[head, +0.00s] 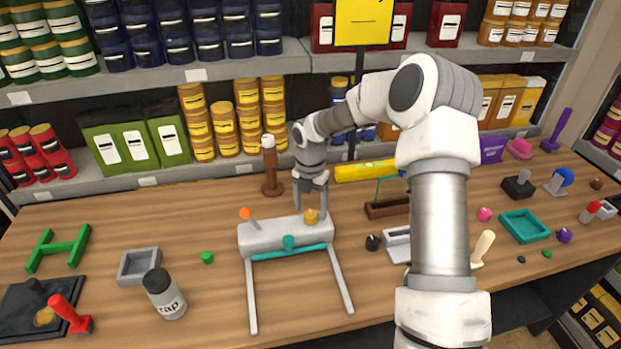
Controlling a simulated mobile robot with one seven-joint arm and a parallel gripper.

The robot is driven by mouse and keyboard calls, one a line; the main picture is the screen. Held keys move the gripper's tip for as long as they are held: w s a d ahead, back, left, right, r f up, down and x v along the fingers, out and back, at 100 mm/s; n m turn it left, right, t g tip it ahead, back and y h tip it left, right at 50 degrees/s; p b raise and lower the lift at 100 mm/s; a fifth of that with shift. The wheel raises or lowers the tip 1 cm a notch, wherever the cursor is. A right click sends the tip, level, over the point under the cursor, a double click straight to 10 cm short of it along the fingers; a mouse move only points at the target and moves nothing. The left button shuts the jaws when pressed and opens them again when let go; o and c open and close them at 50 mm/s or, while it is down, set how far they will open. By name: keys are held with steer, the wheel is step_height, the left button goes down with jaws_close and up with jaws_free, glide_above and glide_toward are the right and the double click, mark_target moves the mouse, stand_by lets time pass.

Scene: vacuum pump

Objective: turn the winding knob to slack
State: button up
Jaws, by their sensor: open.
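A light grey device (268,236) with a rounded body stands on the table, with a teal bar and two grey legs toward the front. A small gold knob (311,216) sits on its top right. A teal knob (289,242) is on its front, and a lever with an orange tip (247,214) rises at its left. No label shows which knob is the winding knob. My gripper (311,208) points down at the gold knob, open, with a finger on either side of it. I cannot tell whether the fingers touch the knob.
A brown post (270,170) stands behind. Stocked shelves close off the back.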

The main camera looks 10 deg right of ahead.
mark_target(310, 215)
step_height(310, 215, up, 15)
steer(key=shift+r, duration=0.2)
stand_by(0.3)
steer(key=s+r+m+t, duration=0.2)
steer(key=s+r+m, duration=0.1)
steer(key=s+m, duration=0.6)
steer(key=s+r+m+t, duration=0.1)
steer(key=s+r+m, duration=0.2)
steer(key=s+m, duration=0.7)
steer(key=s+r+m+t, duration=0.2)
steer(key=s+r+m, duration=0.1)
steer(key=s+m, duration=0.6)
steer(key=shift+s+r+t, duration=0.3)
steer(key=shift+s, duration=1.4)
